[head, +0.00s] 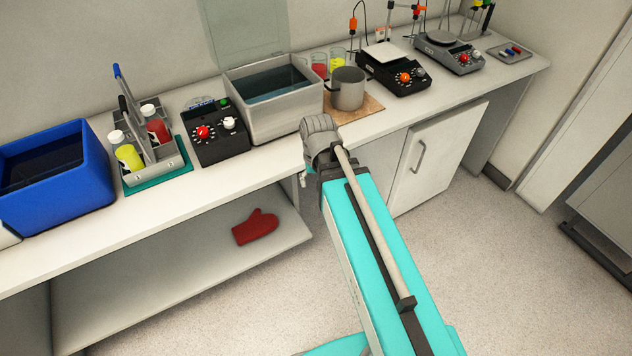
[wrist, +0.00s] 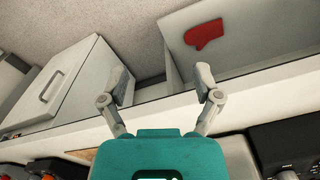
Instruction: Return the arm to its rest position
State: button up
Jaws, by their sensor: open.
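My gripper (wrist: 162,80) shows in the wrist view with its two grey fingers spread apart and nothing between them. It is over the front edge of the counter, with the floor, cabinet and lower shelf beyond. In the head view my teal arm (head: 385,255) reaches from the lower right towards the counter's front edge.
A red mitt (head: 255,227) lies on the lower shelf. The floor in front is clear.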

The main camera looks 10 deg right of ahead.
jog(key=s, duration=0.1)
jog(key=s+d, duration=0.1)
jog(key=s, duration=0.1)
jog(key=shift+d+n, duration=0.35)
jog(key=shift+n, duration=0.05)
dwell(1.1)
